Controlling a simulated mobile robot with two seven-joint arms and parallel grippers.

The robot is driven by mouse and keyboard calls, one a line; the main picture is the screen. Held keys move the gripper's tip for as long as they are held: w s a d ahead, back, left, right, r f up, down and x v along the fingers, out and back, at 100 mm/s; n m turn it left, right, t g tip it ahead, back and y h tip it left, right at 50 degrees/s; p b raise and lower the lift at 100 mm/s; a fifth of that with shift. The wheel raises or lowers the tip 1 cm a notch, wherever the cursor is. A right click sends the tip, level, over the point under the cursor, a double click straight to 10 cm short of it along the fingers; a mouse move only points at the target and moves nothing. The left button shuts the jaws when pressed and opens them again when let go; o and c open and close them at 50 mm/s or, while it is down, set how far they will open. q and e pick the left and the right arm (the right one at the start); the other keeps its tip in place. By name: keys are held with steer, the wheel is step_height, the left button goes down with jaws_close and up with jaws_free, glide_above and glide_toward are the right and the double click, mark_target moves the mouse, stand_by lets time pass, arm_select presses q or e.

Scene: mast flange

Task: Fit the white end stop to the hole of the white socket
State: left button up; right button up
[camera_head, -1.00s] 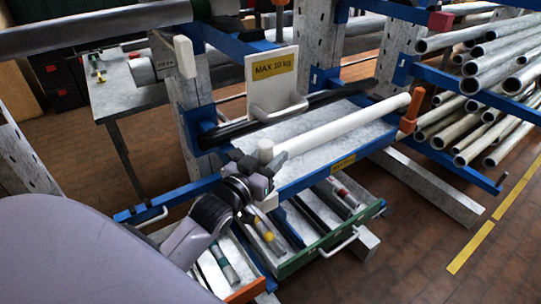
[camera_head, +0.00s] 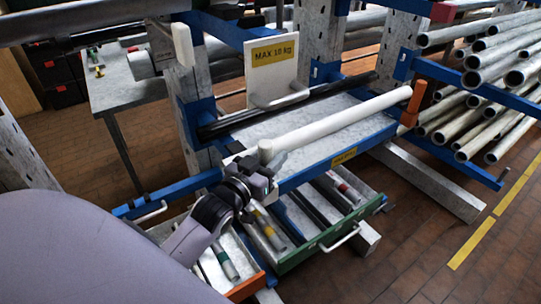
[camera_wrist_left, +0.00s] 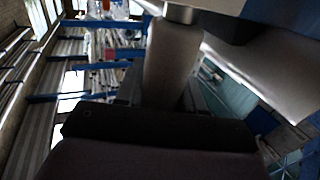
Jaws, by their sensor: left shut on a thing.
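The white end stop (camera_head: 266,150) is an upright pale cylinder. My left gripper (camera_head: 262,168) is shut on it, in front of the rack. In the left wrist view the end stop (camera_wrist_left: 170,60) shows large, with a short metal pin (camera_wrist_left: 180,13) at its end. The white socket (camera_head: 273,194) shows as a small pale patch at the front end of the blue arm, just below the gripper. Its hole is hidden by the gripper. I cannot tell whether the pin is in the hole. My right gripper is not in view.
A long white tube (camera_head: 340,121) lies across the rack behind the gripper. An orange end stop (camera_head: 414,100) stands at its right end. A white sign plate (camera_head: 272,75) stands behind. Open drawers (camera_head: 325,245) with short tubes lie below.

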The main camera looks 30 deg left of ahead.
arm_select(q)
steer(key=shift+f, duration=0.45)
steer(key=o, duration=1.2)
steer(key=shift+s, duration=0.1)
steer(key=s, duration=0.7)
steer(key=shift+b, duration=0.45)
steer(key=s+d+f+m+g+h+p, duration=0.1)
steer(key=s+d+f+g, duration=0.2)
steer(key=s+f, duration=0.3)
steer(key=s+d+f+m+g+h+p, duration=0.1)
steer(key=s+d+f+g, duration=0.3)
steer(key=f, duration=1)
steer(key=s+d, duration=0.2)
steer(key=s, duration=0.1)
steer(key=shift+d, duration=0.2)
